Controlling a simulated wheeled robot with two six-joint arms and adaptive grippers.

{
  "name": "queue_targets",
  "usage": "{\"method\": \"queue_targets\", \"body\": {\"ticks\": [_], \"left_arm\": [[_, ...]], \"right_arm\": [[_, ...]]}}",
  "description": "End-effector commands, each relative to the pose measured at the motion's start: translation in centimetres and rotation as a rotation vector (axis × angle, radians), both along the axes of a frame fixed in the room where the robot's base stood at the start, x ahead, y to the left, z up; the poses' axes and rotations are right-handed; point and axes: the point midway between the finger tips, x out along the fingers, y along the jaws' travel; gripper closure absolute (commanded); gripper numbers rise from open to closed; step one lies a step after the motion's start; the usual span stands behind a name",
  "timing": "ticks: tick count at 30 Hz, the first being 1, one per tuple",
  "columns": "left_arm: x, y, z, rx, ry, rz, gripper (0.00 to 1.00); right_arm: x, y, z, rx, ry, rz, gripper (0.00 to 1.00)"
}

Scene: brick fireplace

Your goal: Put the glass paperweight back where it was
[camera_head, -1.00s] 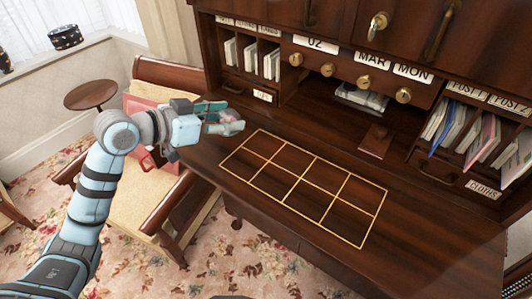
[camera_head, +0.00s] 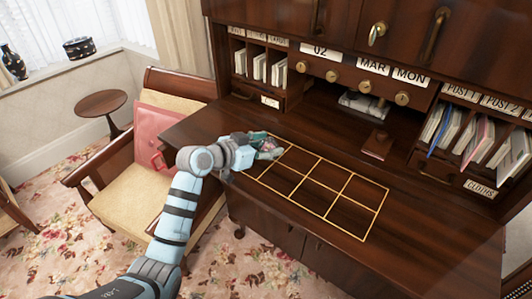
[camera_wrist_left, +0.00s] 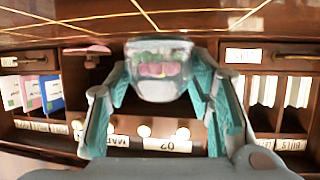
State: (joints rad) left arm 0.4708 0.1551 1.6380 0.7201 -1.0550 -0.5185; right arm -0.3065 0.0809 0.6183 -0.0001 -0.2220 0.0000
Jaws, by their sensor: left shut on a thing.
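The glass paperweight (camera_wrist_left: 160,70), clear with pink and green inside, is between the fingers of my left gripper (camera_wrist_left: 158,88) in the left wrist view. In the head view my left gripper (camera_head: 268,147) is shut on it at the left end of the gold-lined grid (camera_head: 318,185) on the desk top. The fingers hide most of the paperweight (camera_head: 267,146) there. I cannot tell whether it touches the desk. The visible grid cells are empty. My right gripper is not in view.
The desk's right part is clear.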

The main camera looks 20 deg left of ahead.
Motion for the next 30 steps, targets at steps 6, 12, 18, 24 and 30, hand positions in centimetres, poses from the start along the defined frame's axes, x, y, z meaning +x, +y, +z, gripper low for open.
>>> {"method": "queue_targets", "body": {"ticks": [6, 12, 18, 24, 30], "left_arm": [[0.0, 0.0, -2.2, -0.002, -0.003, 0.0, 0.96], [0.0, 0.0, -2.4, -0.001, -0.002, 0.0, 0.96], [0.0, 0.0, -2.6, -0.001, 0.0, 0.0, 0.32], [0.0, 0.0, -2.5, -0.001, 0.0, 0.0, 0.32], [-0.2, 0.2, -2.0, 0.0, 0.0, 0.001, 0.32]], "right_arm": [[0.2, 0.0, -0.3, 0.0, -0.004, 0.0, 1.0], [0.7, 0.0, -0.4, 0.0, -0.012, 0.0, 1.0], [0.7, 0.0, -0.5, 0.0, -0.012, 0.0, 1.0], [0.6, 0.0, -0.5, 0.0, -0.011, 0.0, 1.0], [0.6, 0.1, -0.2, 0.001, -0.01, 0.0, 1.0]]}}
